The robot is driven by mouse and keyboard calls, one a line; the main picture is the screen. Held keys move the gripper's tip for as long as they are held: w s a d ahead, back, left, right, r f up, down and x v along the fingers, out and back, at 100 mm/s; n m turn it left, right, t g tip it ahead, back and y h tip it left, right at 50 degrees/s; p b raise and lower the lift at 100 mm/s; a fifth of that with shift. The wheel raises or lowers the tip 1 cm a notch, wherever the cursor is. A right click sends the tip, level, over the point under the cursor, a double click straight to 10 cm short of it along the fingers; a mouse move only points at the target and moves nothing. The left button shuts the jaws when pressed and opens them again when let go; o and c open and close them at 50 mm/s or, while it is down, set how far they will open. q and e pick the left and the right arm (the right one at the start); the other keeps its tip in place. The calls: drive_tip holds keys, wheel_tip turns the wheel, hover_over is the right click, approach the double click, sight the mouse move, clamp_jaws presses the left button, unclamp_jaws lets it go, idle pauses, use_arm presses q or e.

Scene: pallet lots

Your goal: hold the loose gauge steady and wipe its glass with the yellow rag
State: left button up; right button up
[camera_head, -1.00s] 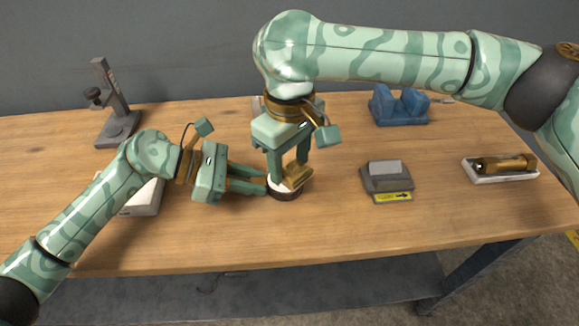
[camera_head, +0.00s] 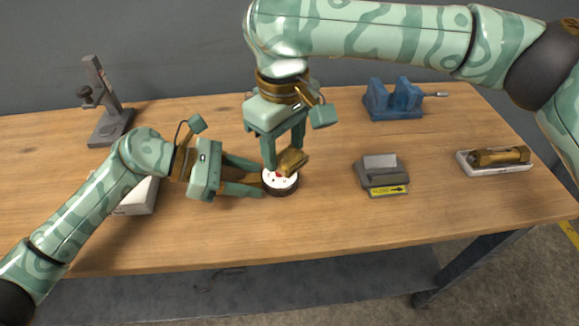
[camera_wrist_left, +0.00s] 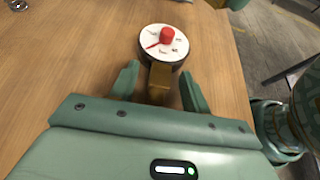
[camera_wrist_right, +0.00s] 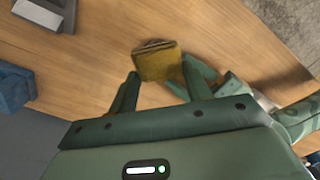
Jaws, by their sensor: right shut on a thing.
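The gauge (camera_head: 280,184) is a round dark-rimmed dial with a white face, dark marks and a red spot, lying face up on the bench. In the left wrist view a red knob-like piece (camera_wrist_left: 167,35) stands on its face, and a brass stem (camera_wrist_left: 160,82) points back towards my left gripper (camera_wrist_left: 158,82). That gripper is open, one finger on each side of the stem with a gap showing. My right gripper (camera_head: 284,155) is shut on the folded yellow rag (camera_head: 292,161), just above the far edge of the gauge. The rag (camera_wrist_right: 158,62) hides the gauge in the right wrist view.
A grey block with a yellow label (camera_head: 382,175) is right of the gauge. A blue vise (camera_head: 393,100) stands behind. A grey stand (camera_head: 108,115) and a white box (camera_head: 139,197) are left.

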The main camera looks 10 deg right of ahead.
use_arm(q)
drive_tip(key=shift+a, duration=0.15)
drive_tip(key=v, duration=1.1)
drive_tip(key=shift+a+r, duration=0.2)
drive_tip(key=shift+a, duration=0.15)
